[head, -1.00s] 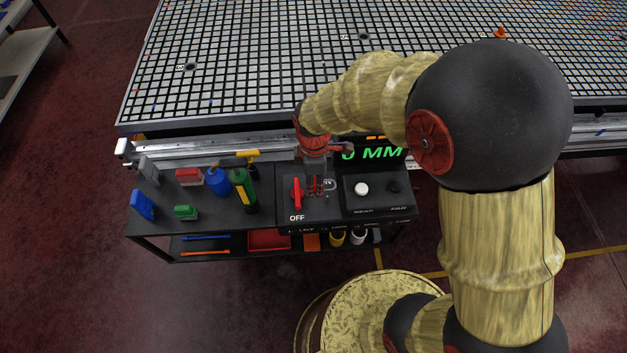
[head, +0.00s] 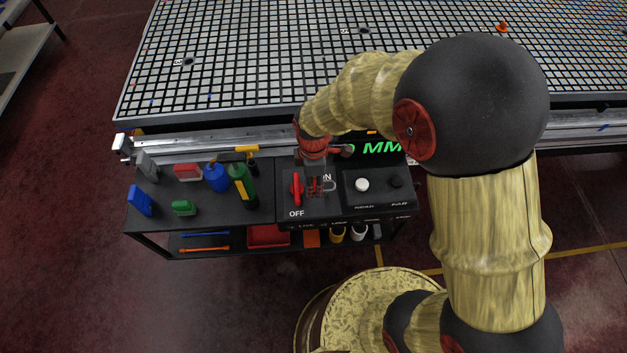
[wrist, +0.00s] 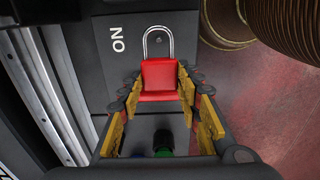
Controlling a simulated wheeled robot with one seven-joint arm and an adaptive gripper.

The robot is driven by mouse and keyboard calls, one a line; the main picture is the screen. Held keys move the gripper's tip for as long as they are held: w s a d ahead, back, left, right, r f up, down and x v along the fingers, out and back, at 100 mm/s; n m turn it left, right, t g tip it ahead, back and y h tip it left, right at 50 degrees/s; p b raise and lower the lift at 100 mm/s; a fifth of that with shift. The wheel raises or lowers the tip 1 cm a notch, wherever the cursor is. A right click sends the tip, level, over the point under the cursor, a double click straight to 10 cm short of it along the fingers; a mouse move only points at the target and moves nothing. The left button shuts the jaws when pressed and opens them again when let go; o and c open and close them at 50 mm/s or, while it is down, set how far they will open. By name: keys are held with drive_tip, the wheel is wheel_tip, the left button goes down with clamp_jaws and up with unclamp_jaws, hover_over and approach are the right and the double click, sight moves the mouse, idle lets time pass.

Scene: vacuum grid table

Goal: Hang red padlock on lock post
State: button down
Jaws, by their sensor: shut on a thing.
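The red padlock (wrist: 160,80) is between the fingertips of my gripper (wrist: 160,88) in the wrist view. Its silver shackle (wrist: 157,42) points away from the fingers, over the black panel beside the white ON mark. In the head view my gripper (head: 316,186) is shut and low over the control panel, right of the red switch handle (head: 297,188), which is by OFF. The shackle shows there as a small grey loop (head: 330,187). I cannot make out the lock post, or whether the shackle touches anything.
The panel has a white knob (head: 362,185) and a black knob (head: 395,181) on the right.

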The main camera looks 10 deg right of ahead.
drive_tip(key=shift+f+b, duration=1.35)
drive_tip(key=shift+f, duration=1.45)
drive_tip(key=shift+f, duration=0.1)
drive_tip(key=c, duration=1.2)
unclamp_jaws()
wheel_tip(320, 180, up, 12)
